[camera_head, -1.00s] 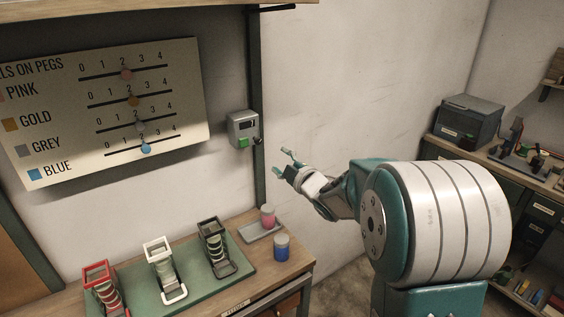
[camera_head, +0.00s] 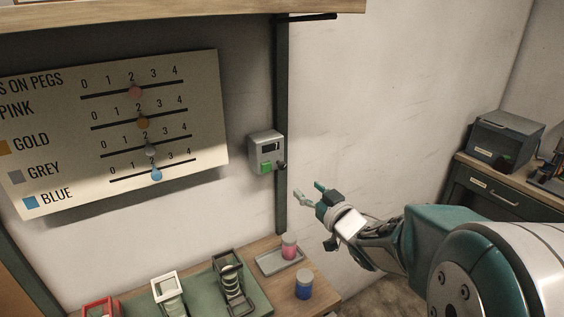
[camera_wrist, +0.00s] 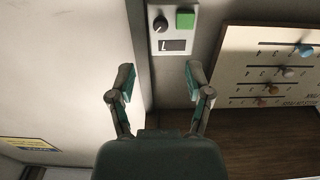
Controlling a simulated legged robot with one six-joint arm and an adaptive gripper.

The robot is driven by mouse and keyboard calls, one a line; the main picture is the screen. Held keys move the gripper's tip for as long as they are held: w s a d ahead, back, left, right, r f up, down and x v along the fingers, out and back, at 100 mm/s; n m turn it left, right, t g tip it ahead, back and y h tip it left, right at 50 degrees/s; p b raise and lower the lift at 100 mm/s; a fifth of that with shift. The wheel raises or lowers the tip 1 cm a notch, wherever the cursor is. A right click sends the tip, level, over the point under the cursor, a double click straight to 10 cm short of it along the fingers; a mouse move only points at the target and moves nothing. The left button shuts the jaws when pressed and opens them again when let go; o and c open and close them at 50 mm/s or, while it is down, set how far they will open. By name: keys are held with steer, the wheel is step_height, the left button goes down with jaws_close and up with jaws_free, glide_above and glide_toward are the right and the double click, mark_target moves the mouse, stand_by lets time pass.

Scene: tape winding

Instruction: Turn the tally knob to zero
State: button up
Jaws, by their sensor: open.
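The box has a green button (camera_head: 266,167) and a dark display (camera_head: 270,149) with one digit, perhaps a 7. In the wrist view the box is upside down, with the knob (camera_wrist: 160,24) beside the button (camera_wrist: 185,20) and above the display (camera_wrist: 173,45). My gripper (camera_head: 309,189) is open and empty, apart from the knob, below and right of it. In the wrist view its fingers (camera_wrist: 159,68) are spread below the box.
A tally board (camera_head: 195,130) with coloured beads on lines hangs left of the box.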

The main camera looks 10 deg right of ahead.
mark_target(284, 168)
steer(key=x, duration=1)
steer(key=shift+w+a, duration=0.15)
steer(key=shift+w, duration=0.15)
jaws_close()
